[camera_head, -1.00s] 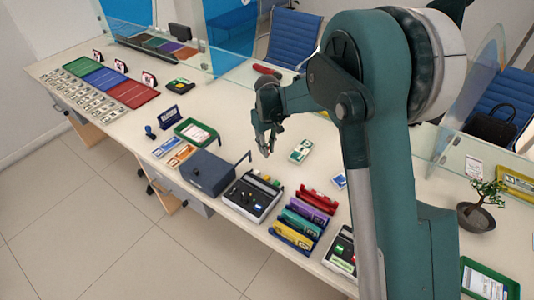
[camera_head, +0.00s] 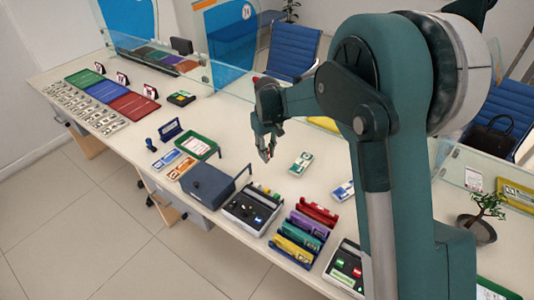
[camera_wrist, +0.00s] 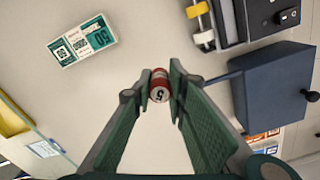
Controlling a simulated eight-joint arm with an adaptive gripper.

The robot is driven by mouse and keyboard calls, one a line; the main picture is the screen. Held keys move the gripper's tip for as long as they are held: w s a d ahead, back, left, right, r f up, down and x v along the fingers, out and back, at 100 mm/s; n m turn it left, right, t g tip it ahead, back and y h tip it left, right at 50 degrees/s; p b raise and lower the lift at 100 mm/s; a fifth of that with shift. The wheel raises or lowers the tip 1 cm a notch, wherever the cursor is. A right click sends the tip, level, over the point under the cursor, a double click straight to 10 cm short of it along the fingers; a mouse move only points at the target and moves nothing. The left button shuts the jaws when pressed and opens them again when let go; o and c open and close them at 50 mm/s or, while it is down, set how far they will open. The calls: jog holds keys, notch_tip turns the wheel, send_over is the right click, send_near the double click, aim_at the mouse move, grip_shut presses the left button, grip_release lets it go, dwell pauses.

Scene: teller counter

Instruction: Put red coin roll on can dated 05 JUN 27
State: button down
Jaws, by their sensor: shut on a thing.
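My gripper (camera_wrist: 160,88) is shut on the red coin roll (camera_wrist: 159,86), a small red and white cylinder marked with a 5, in the wrist view. In the head view my gripper (camera_head: 267,154) hangs above the pale counter, left of a banknote bundle (camera_head: 301,163), and a bit of red shows at its fingertips. The counter lies some way below the roll in the wrist view. I cannot make out a can or the date 05 JUN 27 in either view.
A dark blue cash box (camera_head: 207,184) and a counting machine (camera_head: 250,207) stand near the counter's front edge. The green, blue and red mats (camera_head: 134,105) lie far left. Clear counter surrounds the banknote bundle.

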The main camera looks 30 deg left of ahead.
dwell(0.3)
jog(key=w+d+r+m+p, duration=0.3)
jog(key=d+r, duration=0.1)
jog(key=d, duration=1)
jog(key=w+d+r+m+p, duration=0.2)
jog(key=d+r+p, duration=0.1)
jog(key=d, duration=1)
jog(key=s+d+r+m+p, duration=0.2)
jog(key=d, duration=0.9)
jog(key=s+d+r+m+p, duration=0.2)
jog(key=s+d+m+p, duration=0.1)
jog(key=d, duration=0.9)
jog(key=shift+r, duration=0.4)
jog(key=shift+a+f, duration=0.1)
jog(key=shift+f+p, duration=0.3)
jog(key=shift+f, duration=2.55)
jog(key=shift+f, duration=2.05)
